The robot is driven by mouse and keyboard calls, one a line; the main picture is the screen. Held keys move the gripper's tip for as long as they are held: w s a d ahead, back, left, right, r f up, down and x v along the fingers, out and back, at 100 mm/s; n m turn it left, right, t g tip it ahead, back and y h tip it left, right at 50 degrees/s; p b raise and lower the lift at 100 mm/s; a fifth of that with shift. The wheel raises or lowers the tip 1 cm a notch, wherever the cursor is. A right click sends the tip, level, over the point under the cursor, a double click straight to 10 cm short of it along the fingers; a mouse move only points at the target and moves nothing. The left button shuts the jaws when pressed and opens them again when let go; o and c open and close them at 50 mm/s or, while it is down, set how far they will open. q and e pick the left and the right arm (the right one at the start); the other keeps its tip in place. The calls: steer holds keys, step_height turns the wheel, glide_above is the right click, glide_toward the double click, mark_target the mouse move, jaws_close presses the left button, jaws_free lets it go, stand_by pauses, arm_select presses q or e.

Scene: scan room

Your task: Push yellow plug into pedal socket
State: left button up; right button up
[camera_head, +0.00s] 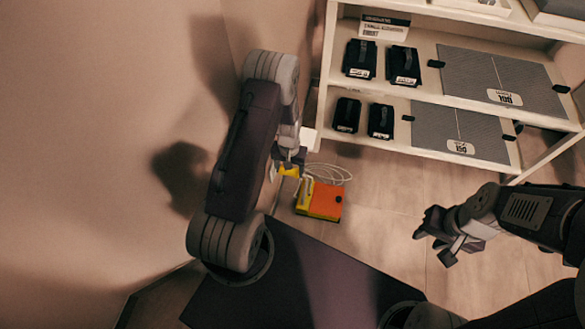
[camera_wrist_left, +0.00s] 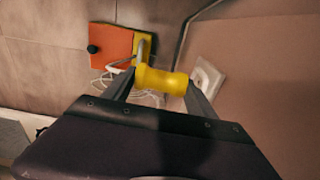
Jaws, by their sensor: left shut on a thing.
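The pedal (camera_head: 322,203) is an orange box with a yellow side strip and a black knob, on the floor by the wall. It shows at the top of the left wrist view (camera_wrist_left: 112,44). My left gripper (camera_head: 291,160) is shut on the yellow plug (camera_wrist_left: 162,80), held crosswise between its fingers. In the head view the plug (camera_head: 289,171) is partly hidden by the gripper, just up and left of the pedal. The socket opening cannot be made out. My right gripper (camera_head: 435,246) is open and empty, right of the pedal.
A white cable (camera_head: 330,173) lies coiled behind the pedal. A white plate (camera_wrist_left: 207,78) is close beside the plug, near the wall (camera_head: 90,120). A white shelf (camera_head: 400,92) with black cases and grey panels stands behind. The floor (camera_head: 385,200) right of the pedal is clear.

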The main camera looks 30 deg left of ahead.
mark_target(281, 170)
arm_select(q)
steer(key=shift+s+a+f, duration=0.1)
steer(key=shift+s+a, duration=0.3)
steer(key=shift+a, duration=0.3)
steer(key=shift+s+a, duration=0.35)
steer(key=shift+a, duration=0.3)
steer(key=shift+w+d, duration=0.1)
steer(key=shift+d, duration=0.1)
steer(key=shift+w+d+p, duration=0.15)
steer(key=shift+d+p, duration=0.15)
steer(key=shift+d, duration=0.5)
steer(key=shift+d+f, duration=0.1)
steer(key=shift+d, duration=0.05)
steer(key=shift+w+p, duration=0.15)
steer(key=shift+p, duration=0.15)
steer(key=shift+w, duration=0.1)
steer(key=shift+w+r, duration=0.1)
steer(key=shift+r, duration=0.1)
